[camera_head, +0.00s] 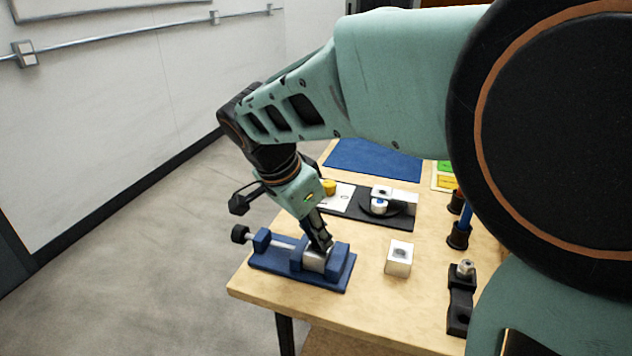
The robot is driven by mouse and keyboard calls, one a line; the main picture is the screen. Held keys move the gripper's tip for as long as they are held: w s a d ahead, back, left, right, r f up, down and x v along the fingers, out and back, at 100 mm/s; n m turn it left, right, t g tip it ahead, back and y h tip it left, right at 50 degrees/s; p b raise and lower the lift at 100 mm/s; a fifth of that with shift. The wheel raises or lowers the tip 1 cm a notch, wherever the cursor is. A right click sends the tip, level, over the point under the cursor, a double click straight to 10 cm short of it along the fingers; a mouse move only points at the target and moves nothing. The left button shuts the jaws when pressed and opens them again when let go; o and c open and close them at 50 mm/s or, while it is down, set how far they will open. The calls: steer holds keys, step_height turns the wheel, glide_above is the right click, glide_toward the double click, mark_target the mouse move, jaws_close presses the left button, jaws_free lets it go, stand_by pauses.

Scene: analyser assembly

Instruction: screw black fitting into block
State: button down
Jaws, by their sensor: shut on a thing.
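My gripper (322,243) points down over the blue vise (268,263) at the table's left front corner. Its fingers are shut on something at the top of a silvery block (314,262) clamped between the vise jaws. The held thing looks dark and is mostly hidden by the fingers, so I take it for the black fitting without seeing it clearly. I cannot tell how deep it sits in the block.
A white block with a hole (398,262) stands right of the vise. A black holder with a metal fitting (461,290) is farther right. Behind are a black plate (342,206) with parts, a blue mat (375,160) and black cups (458,236). Bare wood (350,310) lies in front.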

steer(key=m+g, duration=0.1)
steer(key=m, duration=0.3)
steer(key=shift+w+h, duration=0.15)
steer(key=shift+h, duration=0.25)
steer(key=shift+r+m+g+p, duration=0.1)
steer(key=shift+m+g+p, duration=0.5)
steer(key=shift+m, duration=0.4)
steer(key=shift+m+g, duration=0.4)
steer(key=shift+m, duration=0.6)
steer(key=shift+p, duration=0.3)
steer(key=shift+w+r+m+g+p, duration=0.15)
steer(key=shift+m+g+p, duration=0.25)
steer(key=shift+m+p, duration=0.45)
steer(key=shift+f+m+g, duration=0.25)
steer(key=shift+m+g, duration=0.15)
steer(key=shift+m, duration=0.75)
